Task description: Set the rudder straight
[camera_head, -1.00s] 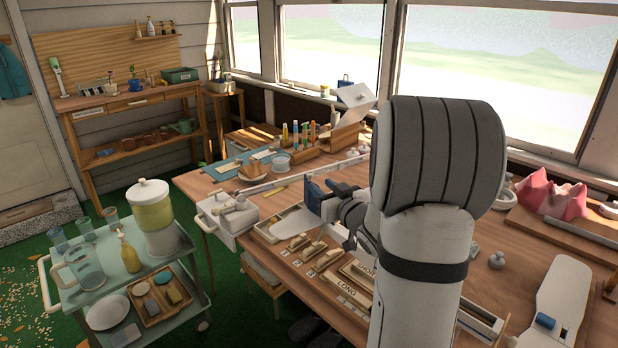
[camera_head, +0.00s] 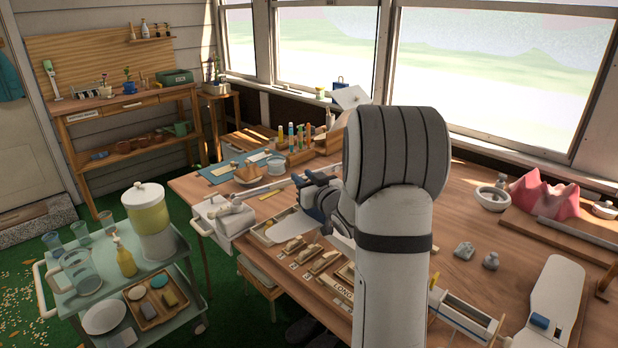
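I cannot make out a rudder for certain. A small wooden boat-like piece (camera_head: 247,174) lies on the blue mat (camera_head: 222,174) at the far left of the workbench. A long pale bar (camera_head: 272,186) lies across the bench in front of it, running toward my gripper. My gripper (camera_head: 301,184), with dark blue fingers, is above the bench to the right of the mat, near the bar's right part. The fingers are small and overlap, so their opening and any contact are unclear. My arm hides the middle of the bench.
Trays of wooden parts (camera_head: 322,262) lie along the front. A rack of tools (camera_head: 297,150) stands behind my gripper. A drinks trolley (camera_head: 185,290) stands left. Bare bench (camera_head: 465,210) shows right of my arm.

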